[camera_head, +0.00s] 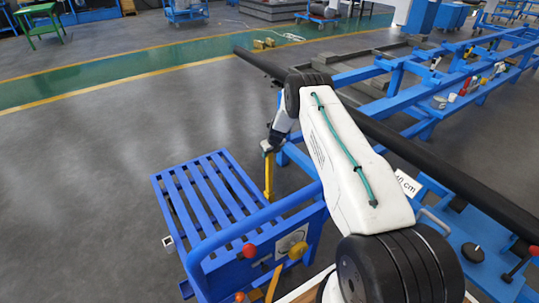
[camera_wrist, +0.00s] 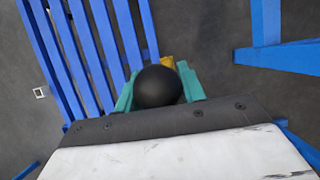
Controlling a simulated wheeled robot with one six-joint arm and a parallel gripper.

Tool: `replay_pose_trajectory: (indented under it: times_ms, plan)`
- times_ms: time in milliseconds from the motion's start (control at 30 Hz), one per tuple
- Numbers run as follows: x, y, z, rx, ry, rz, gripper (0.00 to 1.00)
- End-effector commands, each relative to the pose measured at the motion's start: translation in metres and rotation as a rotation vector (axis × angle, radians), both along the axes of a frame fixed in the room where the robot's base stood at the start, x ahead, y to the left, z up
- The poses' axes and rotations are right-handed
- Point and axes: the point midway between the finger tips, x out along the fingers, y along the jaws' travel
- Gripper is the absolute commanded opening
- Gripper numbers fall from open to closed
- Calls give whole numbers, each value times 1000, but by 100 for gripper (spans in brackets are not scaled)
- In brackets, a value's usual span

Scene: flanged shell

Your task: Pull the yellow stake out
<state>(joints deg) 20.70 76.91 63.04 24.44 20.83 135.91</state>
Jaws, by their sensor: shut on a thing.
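The yellow stake (camera_head: 268,178) stands roughly upright beside the right edge of the blue slatted platform in the head view. Its lower end meets the blue frame there, and I cannot tell how deep it sits. My gripper (camera_head: 267,149) is at the stake's upper end, pointing down. In the wrist view, the teal fingers of my gripper (camera_wrist: 158,76) are shut around a black round knob that hides most of what is below it. A small yellow part of the stake (camera_wrist: 168,62) shows just beyond the knob.
The blue slatted platform (camera_head: 205,197) lies left of the stake. A blue rail with red and yellow knobs (camera_head: 297,250) runs in front. A long dark bar (camera_head: 440,172) passes behind my arm over blue frames (camera_head: 400,95). Open grey floor (camera_head: 110,140) lies to the left.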

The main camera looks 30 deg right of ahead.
Motion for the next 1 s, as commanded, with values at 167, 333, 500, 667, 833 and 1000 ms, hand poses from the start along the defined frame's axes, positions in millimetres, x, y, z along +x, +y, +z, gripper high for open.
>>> replay_pose_trajectory:
  times_ms: [167,333,500,667,833,1000]
  plan:
    - [1,0,10,-1,-2,0,0]
    - [1,0,18,-1,-2,1,0]
    - [1,0,26,-1,-2,0,0]
    - [1,0,34,-1,-2,0,0]
    - [1,0,42,-1,-2,0,0]
    - [1,0,50,-1,-2,0,0]
